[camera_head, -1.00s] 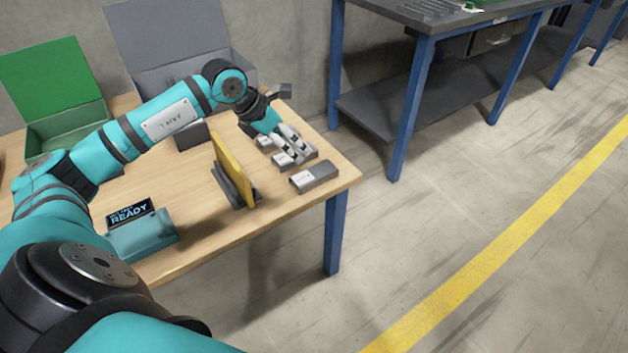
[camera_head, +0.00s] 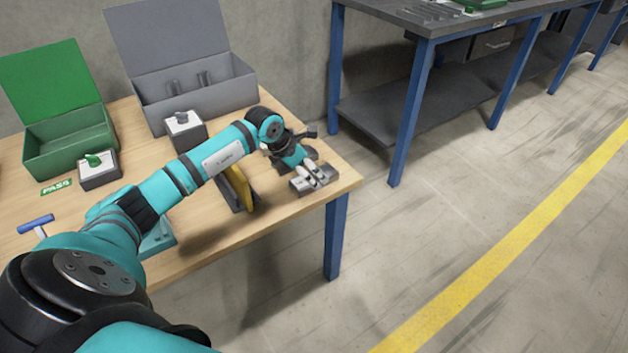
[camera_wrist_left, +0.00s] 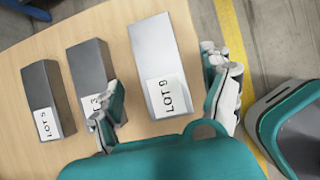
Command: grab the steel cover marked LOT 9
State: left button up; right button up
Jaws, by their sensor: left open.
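The steel cover marked LOT 9 (camera_wrist_left: 155,52) is a light grey block with a white label, rightmost of the three in the left wrist view. In the head view this cover (camera_head: 328,182) lies near the table's right corner, partly hidden by my left gripper (camera_head: 316,179). That gripper, also in the left wrist view (camera_wrist_left: 167,96), is open, its fingers to either side of the cover; I cannot tell whether they touch it. A darker cover (camera_wrist_left: 90,65) lies beside it, its label partly hidden by a finger. Another cover, seemingly marked LOT 5 (camera_wrist_left: 45,90), is farther left.
A yellow plate (camera_head: 238,187) stands upright under my forearm. The table's right edge is close to the LOT 9 cover.

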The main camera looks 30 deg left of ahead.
aim_at(314, 176)
pick_arm(q)
jog(key=shift+x, duration=1.55)
pick_arm(e)
jog(key=shift+w+r, duration=0.15)
jog(key=shift+r, duration=0.7)
pick_arm(q)
jog(key=shift+c, duration=0.4)
jog(key=shift+a, duration=0.1)
jog(key=c, duration=1.5)
jog(key=shift+r, duration=0.15)
